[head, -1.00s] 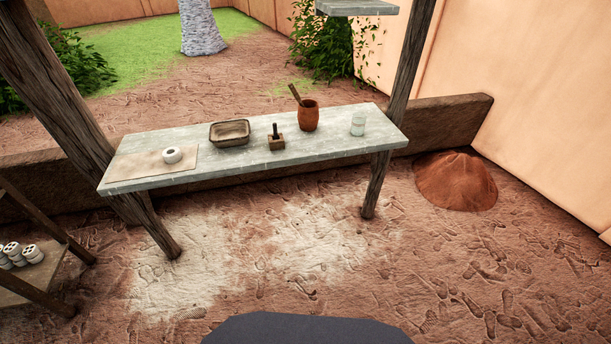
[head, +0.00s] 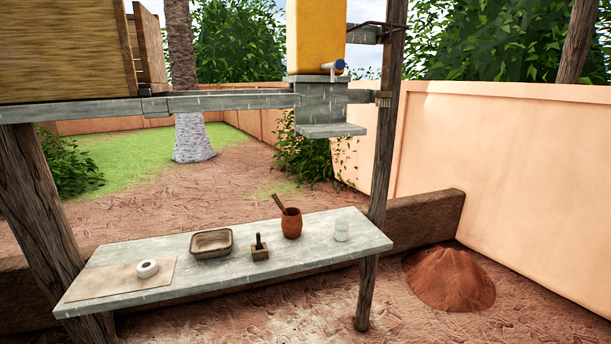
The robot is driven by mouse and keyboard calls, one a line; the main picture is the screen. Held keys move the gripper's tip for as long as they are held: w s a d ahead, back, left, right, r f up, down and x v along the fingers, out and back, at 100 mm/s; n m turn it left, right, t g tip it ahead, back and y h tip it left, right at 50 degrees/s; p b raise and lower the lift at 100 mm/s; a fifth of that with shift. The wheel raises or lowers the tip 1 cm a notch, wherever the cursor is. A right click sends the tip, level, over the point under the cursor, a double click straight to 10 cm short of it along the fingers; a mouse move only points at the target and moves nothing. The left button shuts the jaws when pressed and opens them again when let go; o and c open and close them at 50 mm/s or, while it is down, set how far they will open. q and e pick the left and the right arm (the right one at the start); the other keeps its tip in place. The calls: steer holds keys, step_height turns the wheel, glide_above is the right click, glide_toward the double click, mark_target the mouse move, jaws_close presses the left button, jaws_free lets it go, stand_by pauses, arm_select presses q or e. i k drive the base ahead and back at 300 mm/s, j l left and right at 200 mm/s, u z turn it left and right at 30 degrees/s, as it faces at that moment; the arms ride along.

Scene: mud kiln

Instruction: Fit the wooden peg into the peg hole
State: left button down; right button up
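A small wooden block (head: 260,254) stands on the pale table (head: 330,248), near its middle. A dark upright peg (head: 259,240) sticks up from the top of the block. How deep it sits, and the hole itself, cannot be made out at this size. Neither of my grippers shows in the head view.
On the same table are a white ring (head: 147,268) on a tan sheet (head: 110,281), a shallow brown tray (head: 211,244), a reddish pot (head: 291,223) with a stick in it, and a glass (head: 342,231). Wooden posts (head: 381,130) flank the table. A shelf (head: 220,102) hangs above.

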mark_target(109, 281)
steer(key=i+j, duration=0.4)
steer(key=i, duration=0.15)
steer(key=i+j+u, duration=0.1)
steer(key=i+j, duration=0.25)
steer(key=i, duration=0.2)
